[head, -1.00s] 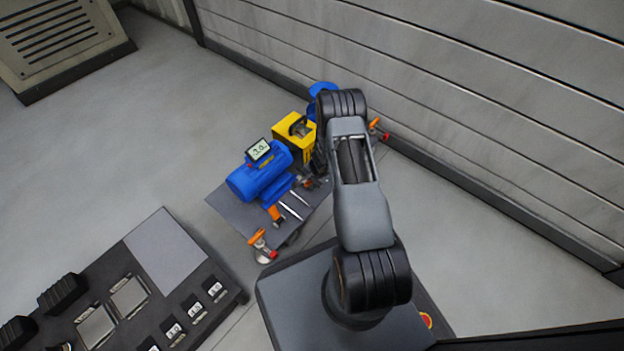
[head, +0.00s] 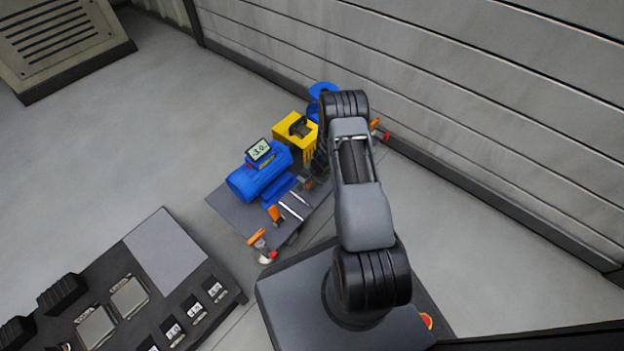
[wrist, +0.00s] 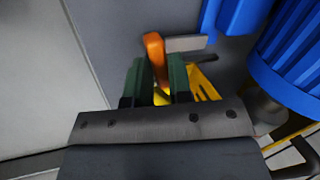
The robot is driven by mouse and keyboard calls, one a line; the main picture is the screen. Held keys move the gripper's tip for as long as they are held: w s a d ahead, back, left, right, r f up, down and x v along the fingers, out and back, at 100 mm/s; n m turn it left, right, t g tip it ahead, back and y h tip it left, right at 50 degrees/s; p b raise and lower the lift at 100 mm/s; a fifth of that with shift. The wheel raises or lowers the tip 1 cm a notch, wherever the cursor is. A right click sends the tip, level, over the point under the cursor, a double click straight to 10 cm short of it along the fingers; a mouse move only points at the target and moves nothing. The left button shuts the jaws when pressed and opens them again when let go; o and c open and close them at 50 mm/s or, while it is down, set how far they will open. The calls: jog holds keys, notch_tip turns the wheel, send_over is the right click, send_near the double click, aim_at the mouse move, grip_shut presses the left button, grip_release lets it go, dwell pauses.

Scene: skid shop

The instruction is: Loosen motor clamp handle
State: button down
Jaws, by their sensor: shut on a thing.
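In the wrist view, an orange handle (wrist: 154,50) stands between the two green fingertips of my gripper (wrist: 158,80), which is shut on it. The handle's lower part is hidden between the fingers. The blue finned motor (wrist: 295,60) lies to the right of the gripper. In the head view, the blue motor (head: 258,180) sits on a grey plate (head: 228,207), with a small display (head: 259,150) on top. My arm hides the gripper there. An orange handle (head: 274,213) shows beside the motor's near side.
A yellow guard (head: 290,137) stands beyond the motor, with a blue part (head: 322,90) behind it. Orange-handled clamps stand at the plate's near corner (head: 257,237) and far right (head: 381,134). A grey wall runs close behind on the right. Open floor lies left.

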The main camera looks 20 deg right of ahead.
jog(key=shift+s+f, duration=0.2)
jog(key=shift+s, duration=0.1)
jog(key=shift+f+n+b, duration=0.1)
jog(key=shift+n+b, duration=0.3)
jog(key=shift+n, duration=0.3)
jog(key=shift+n+g+y, duration=0.3)
jog(key=shift+n+y, duration=0.1)
jog(key=shift+n, duration=0.3)
